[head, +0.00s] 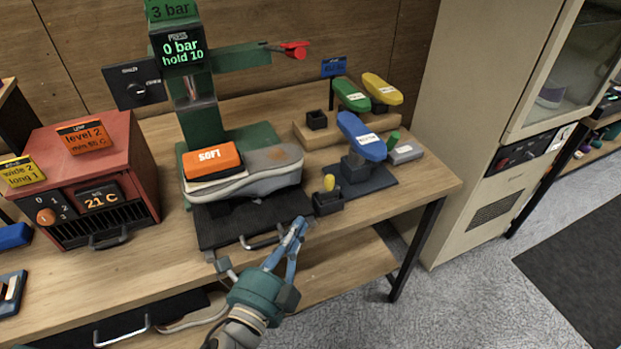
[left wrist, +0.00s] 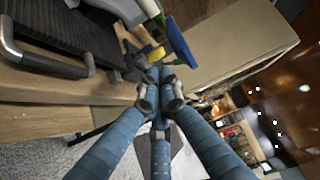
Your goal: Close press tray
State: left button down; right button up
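The press tray (head: 222,229) is a dark ribbed slab sticking out at the front of the green press (head: 194,105). Its metal handle (head: 262,240) faces the table's front edge. A grey sneaker (head: 262,182) sits above the tray, with an orange block labelled in white (head: 212,160) on it. My left gripper (head: 297,227) is just right of the handle, apart from it, with its fingertips drawn together and nothing between them. The left wrist view shows the handle (left wrist: 40,62) left of the converged fingertips (left wrist: 160,88). My right gripper is not in view.
A small dark holder with a yellow peg (head: 328,198) stands right beside the tray. A blue sole form (head: 361,137) stands on a dark base behind it. A red heater box (head: 92,170) is at left. The table's right front corner is clear.

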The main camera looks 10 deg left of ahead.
pick_arm(q)
jog(key=w, duration=0.1)
jog(key=p, duration=0.3)
send_over(307, 207)
jog(key=s+d, duration=0.2)
jog(key=s, duration=0.1)
jog(key=shift+d+r, duration=0.2)
jog(key=shift+r, duration=0.15)
jog(key=shift+w+a+p, duration=0.35)
jog(key=shift+w+a, duration=0.4)
jog(key=shift+w, duration=0.15)
jog(key=shift+w+a+f, duration=0.15)
jog(key=shift+w+a, duration=0.35)
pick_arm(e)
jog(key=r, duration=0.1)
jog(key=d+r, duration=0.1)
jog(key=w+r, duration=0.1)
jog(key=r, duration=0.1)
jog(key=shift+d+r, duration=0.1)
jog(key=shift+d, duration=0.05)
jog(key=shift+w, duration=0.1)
